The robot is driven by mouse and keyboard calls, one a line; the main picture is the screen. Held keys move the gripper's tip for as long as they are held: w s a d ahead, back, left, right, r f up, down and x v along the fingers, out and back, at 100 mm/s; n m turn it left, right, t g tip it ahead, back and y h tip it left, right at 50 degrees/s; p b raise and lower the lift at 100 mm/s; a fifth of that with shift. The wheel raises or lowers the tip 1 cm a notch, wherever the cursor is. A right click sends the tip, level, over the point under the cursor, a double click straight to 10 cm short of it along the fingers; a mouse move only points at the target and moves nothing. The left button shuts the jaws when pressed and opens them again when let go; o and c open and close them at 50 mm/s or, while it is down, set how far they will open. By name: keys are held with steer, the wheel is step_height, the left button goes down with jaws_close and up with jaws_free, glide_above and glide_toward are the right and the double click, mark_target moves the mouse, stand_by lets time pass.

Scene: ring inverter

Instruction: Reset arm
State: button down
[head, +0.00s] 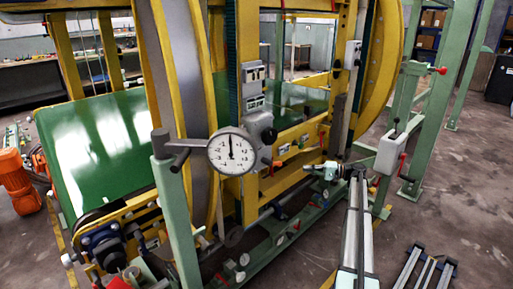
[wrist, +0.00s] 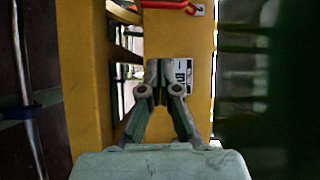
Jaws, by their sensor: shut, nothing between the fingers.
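My gripper (wrist: 159,80) is in the middle of the wrist view, with its grey-green fingers brought together and nothing held between them. Behind its fingertips in the wrist view stands a yellow post (wrist: 190,45) with a small white label (wrist: 183,75) and a red handle (wrist: 168,5) near the top. The gap between fingertips and post cannot be judged. In the head view, what looks like my arm's end is at the right of the middle, in front of the yellow frame, too small to show its fingers.
The large yellow ring machine (head: 190,70) fills the middle of the head view, with a green panel (head: 100,140) at left. A grey box (head: 390,152) is at right. Floor (head: 455,200) shows clear at far right.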

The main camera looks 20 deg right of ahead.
steer(key=s+a+f+m+g+h, duration=0.15)
steer(key=s+a+f, duration=0.25)
steer(key=f, duration=0.4)
steer(key=s+a+f+g+h, duration=0.1)
steer(key=s+a+f+h, duration=0.25)
steer(key=f, duration=0.35)
steer(key=s+a+f+m+g+h, duration=0.1)
steer(key=s+a+f+g, duration=0.15)
steer(key=a+f, duration=0.4)
steer(key=s+a+f+n+g+h, duration=0.25)
steer(key=s+a+f+g, duration=0.25)
steer(key=s+a+f, duration=1.1)
steer(key=s+a+f+n+g+h, duration=0.2)
steer(key=s+a+f, duration=0.15)
steer(key=s, duration=0.95)
steer(key=s+a+f+n+g+h, duration=0.25)
steer(key=s+a, duration=0.25)
steer(key=s, duration=0.7)
steer(key=s+a+f+n+g+h, duration=0.25)
steer(key=s+a, duration=0.25)
steer(key=s, duration=0.8)
step_height(320, 180, up, 15)
steer(key=w+p, duration=0.1)
steer(key=p, duration=1.4)
steer(key=shift+w+m+t, duration=0.3)
steer(key=shift+w, duration=0.05)
